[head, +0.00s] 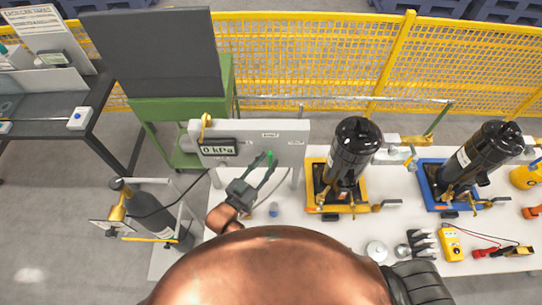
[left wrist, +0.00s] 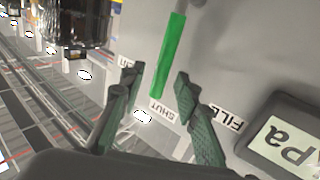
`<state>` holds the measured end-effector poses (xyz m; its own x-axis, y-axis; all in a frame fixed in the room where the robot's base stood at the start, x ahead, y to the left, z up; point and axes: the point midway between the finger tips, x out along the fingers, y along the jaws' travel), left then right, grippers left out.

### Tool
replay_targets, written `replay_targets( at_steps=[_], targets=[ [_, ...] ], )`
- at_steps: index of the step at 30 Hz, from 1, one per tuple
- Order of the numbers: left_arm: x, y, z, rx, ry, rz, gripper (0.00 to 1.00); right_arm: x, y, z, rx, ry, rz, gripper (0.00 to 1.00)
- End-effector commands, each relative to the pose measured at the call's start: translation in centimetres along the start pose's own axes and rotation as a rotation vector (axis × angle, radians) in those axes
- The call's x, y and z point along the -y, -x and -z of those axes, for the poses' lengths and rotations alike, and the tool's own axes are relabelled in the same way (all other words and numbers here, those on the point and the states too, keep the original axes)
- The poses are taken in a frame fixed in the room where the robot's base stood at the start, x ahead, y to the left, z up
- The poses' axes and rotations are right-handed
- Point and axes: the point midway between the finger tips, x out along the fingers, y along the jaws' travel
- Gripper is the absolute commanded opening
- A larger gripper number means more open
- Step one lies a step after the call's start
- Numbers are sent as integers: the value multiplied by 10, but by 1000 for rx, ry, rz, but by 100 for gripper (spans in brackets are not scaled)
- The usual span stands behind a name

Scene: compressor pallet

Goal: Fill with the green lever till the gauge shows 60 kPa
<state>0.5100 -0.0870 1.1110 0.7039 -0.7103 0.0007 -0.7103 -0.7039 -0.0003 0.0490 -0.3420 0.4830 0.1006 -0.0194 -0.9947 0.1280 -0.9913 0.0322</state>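The gauge (head: 218,149) on the pale panel (head: 290,132) reads 0 kPa in the head view. Part of it shows at the right edge of the left wrist view (left wrist: 285,140). The green lever (left wrist: 168,55) is a straight bar whose lower end points at the SHUT label (left wrist: 157,104). The FILL label (left wrist: 228,118) lies to its right in that view. My left gripper (left wrist: 156,78) is open, with one finger on each side of the lever's lower end and visible gaps to both. In the head view the lever (head: 270,156) is small beside the fingers. My right gripper is not in view.
Right of the panel, a black compressor (head: 352,150) stands on a yellow base, another (head: 487,155) on a blue one. A yellow meter (head: 452,243) is on the white table. A yellow fence (head: 310,60) runs behind.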

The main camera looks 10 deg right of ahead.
Motion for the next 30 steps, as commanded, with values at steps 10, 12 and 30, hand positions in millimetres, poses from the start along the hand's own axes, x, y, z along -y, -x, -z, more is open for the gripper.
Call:
replay_targets(
  at_steps=[10,12,30],
  targets=[
    [1,-27,0,2,1,2,30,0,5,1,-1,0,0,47],
    [1,-27,-1,2,1,2,30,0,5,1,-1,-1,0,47],
    [1,-27,-1,2,0,2,0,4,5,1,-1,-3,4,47]
  ],
)
